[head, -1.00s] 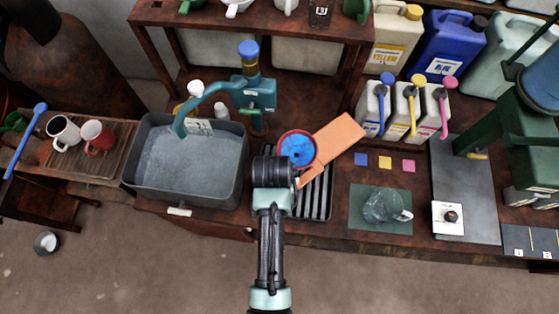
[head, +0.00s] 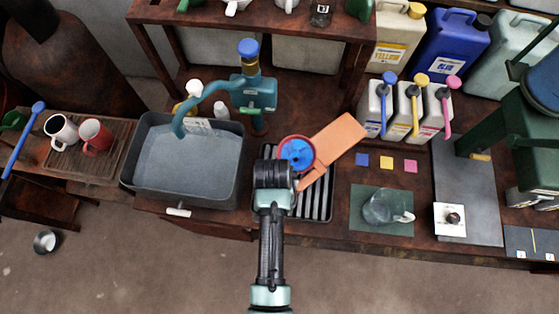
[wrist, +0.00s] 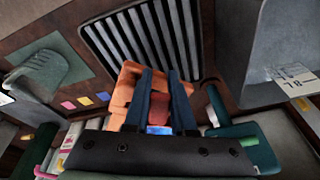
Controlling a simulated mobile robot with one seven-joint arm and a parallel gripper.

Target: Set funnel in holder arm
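The funnel (head: 297,153) looks like a round red rim with a blue inside, at the front end of my gripper (head: 288,172) in the head view. In the wrist view my gripper's two dark fingers (wrist: 159,98) stand apart with red and blue material between them; they appear closed on the funnel, though the contact is partly hidden. An orange flat piece (head: 340,137), which may be the holder arm, slants beneath the funnel. It also shows behind the fingers in the wrist view (wrist: 129,78). I cannot tell whether funnel and orange piece touch.
A slotted black rack (head: 319,200) lies below. A grey basin (head: 187,193) and a teal pump (head: 254,95) stand to the left and behind. A glass jug (head: 382,207) sits on a green mat at right. Bottles with pump tops (head: 412,108) stand at the back right.

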